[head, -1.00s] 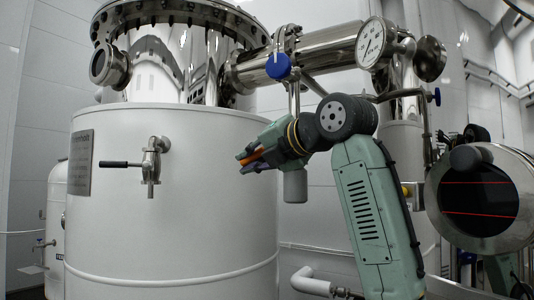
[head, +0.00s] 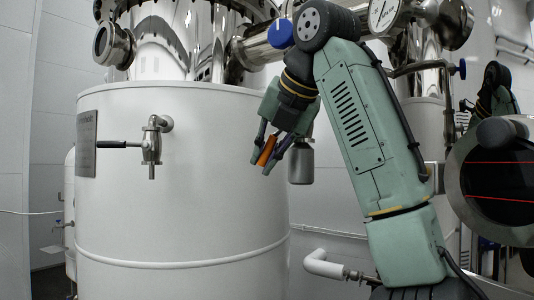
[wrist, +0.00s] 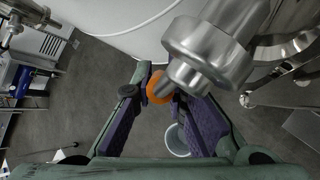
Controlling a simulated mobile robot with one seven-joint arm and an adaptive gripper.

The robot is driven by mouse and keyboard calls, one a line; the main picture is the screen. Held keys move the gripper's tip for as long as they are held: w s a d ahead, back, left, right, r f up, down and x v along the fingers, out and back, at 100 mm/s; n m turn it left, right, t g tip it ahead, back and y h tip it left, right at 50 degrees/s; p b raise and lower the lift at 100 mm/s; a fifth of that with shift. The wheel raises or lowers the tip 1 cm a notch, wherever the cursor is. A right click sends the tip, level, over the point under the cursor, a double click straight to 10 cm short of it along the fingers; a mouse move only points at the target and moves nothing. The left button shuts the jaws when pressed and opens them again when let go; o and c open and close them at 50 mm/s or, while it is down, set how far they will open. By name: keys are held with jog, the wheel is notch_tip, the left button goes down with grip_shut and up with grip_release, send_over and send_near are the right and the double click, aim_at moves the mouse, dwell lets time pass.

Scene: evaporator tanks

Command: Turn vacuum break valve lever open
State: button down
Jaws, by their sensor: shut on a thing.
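A steel valve (head: 152,146) with a black lever (head: 112,144) sits on the front of the white tank (head: 190,215). The lever points left, roughly level; I cannot tell for sure that this is the vacuum break valve. My gripper (head: 267,157) points down, to the right of the valve and clear of it. It is shut on an orange piece (head: 266,150), which also shows between the fingertips (wrist: 157,87) in the wrist view.
A steel cylinder (head: 301,162) hangs close to the right of my gripper and looms large in the wrist view (wrist: 212,50). A blue knob (head: 281,33) and a pressure gauge (head: 383,14) are above. Space before the tank is clear.

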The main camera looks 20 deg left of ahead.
jog(key=shift+f, duration=0.1)
dwell(0.3)
jog(key=c, duration=1.6)
grip_release()
jog(key=shift+w, duration=0.1)
